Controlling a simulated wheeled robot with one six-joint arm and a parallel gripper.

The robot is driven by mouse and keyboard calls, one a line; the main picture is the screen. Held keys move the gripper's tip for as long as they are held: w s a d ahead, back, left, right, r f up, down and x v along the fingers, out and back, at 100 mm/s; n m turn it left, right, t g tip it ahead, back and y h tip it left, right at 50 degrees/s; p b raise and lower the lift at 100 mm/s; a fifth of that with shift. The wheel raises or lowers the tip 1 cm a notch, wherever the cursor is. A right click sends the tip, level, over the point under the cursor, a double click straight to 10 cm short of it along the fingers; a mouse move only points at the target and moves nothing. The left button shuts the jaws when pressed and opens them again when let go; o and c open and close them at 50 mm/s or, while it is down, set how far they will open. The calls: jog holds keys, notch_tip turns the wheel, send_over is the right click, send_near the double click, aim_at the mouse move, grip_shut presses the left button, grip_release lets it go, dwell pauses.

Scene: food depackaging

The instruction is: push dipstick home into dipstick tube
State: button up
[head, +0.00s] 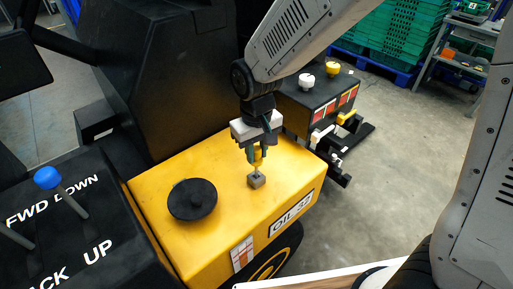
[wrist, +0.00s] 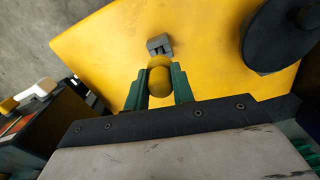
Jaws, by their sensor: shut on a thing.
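The dipstick's yellow handle (head: 258,154) is held between the fingers of my gripper (head: 256,156), above the yellow tank. In the wrist view the green fingers of my gripper (wrist: 158,88) close on both sides of the rounded yellow handle (wrist: 159,82). The grey dipstick tube (head: 257,181) is a short block on the tank top, just below the handle. It also shows in the wrist view (wrist: 158,43), just beyond the handle. A short gap shows between handle and tube. A thin piece of rod seems to span it; its lower end is hidden.
A round black cap (head: 192,199) sits on the yellow tank (head: 160,180) left of the tube. A black box (head: 318,98) with white and yellow knobs stands behind right. Levers, one with a blue knob (head: 47,178), stand at the left. Floor at right is open.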

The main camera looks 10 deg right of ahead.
jog(key=shift+f, duration=3)
jog(key=o, duration=1.1)
jog(key=shift+c, duration=0.2)
notch_tip(320, 180, up, 8)
jog(key=shift+f, duration=0.1)
jog(key=s+d+r+m, duration=0.2)
jog(key=s+d+r, duration=0.5)
jog(key=s+d, duration=0.2)
jog(key=s+d+r+m+t, duration=0.1)
jog(key=s+d+r+m, duration=0.2)
jog(key=s+d+r, duration=0.5)
jog(key=s+d, duration=0.2)
jog(key=d, duration=0.1)
jog(key=shift+s+d, duration=0.25)
jog(key=shift+d, duration=0.1)
